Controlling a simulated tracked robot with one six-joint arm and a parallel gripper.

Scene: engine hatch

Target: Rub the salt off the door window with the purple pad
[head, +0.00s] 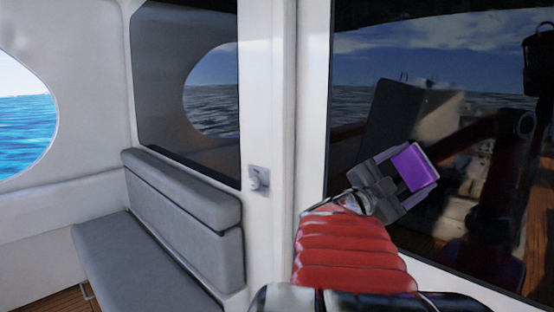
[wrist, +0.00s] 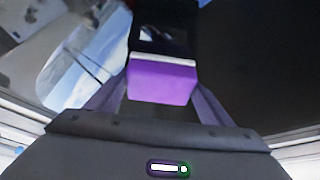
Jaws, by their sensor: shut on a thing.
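The purple pad (head: 413,168) is held between the fingers of my gripper (head: 405,178), in front of the door window. In the wrist view the pad (wrist: 162,82) sits between the two fingers of my gripper (wrist: 160,98), which is shut on it. The door window (head: 350,90) is a large dark pane on the right of the head view, with reflections of sea, sky and my arm. A pale greyish smear, perhaps salt, shows on the pane (head: 436,115) just above the pad. Whether the pad touches the glass I cannot tell.
A white door frame (head: 313,100) with a metal latch (head: 259,180) stands left of the window. A grey cushioned bench (head: 150,255) is at the left, below a second dark window (head: 160,80). A round porthole (head: 25,120) shows the sea at far left.

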